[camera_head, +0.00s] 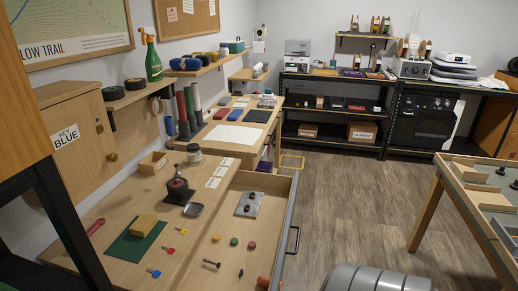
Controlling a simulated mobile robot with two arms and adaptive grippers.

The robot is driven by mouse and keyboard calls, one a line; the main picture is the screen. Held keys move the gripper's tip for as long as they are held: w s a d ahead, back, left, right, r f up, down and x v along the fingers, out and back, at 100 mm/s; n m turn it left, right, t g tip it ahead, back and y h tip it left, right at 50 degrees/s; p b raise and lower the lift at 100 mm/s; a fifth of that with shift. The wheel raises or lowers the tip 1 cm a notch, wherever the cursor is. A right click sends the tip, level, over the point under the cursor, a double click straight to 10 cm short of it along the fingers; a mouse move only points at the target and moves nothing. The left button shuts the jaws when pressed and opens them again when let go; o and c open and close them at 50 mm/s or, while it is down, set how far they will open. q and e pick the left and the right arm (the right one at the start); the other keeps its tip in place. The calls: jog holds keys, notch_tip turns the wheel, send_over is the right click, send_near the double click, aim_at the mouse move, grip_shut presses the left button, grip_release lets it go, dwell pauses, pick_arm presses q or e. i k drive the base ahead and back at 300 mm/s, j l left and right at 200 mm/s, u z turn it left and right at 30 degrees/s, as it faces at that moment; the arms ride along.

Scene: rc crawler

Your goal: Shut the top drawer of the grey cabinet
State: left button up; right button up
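An open drawer (284,212) sticks out to the right from under the wooden worktop (122,205). Its inside is light wood and its front is grey, with a dark bar handle (294,240) on the outer side. The drawer holds a metal plate (249,204) with dark knobs, several small coloured round pieces (234,241) and a dark bolt-like piece (211,263). The cabinet body below is hidden, and the drawer's near end is cut off by the picture's bottom edge. Neither of my grippers is in view.
The worktop bears a green mat (130,245) with a yellow block and several small keys. A wooden table (480,195) stands at right. Wooden floor (345,205) lies clear between it and the drawer. Black shelving (335,112) lines the back wall.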

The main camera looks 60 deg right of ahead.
aim_at(268, 223)
jog(key=z, duration=0.45)
jog(key=k+l+z, duration=0.15)
jog(key=z, duration=0.8)
jog(key=l+z, duration=0.15)
jog(key=z, duration=0.3)
jog(key=k+l+u, duration=0.1)
jog(key=k, duration=0.05)
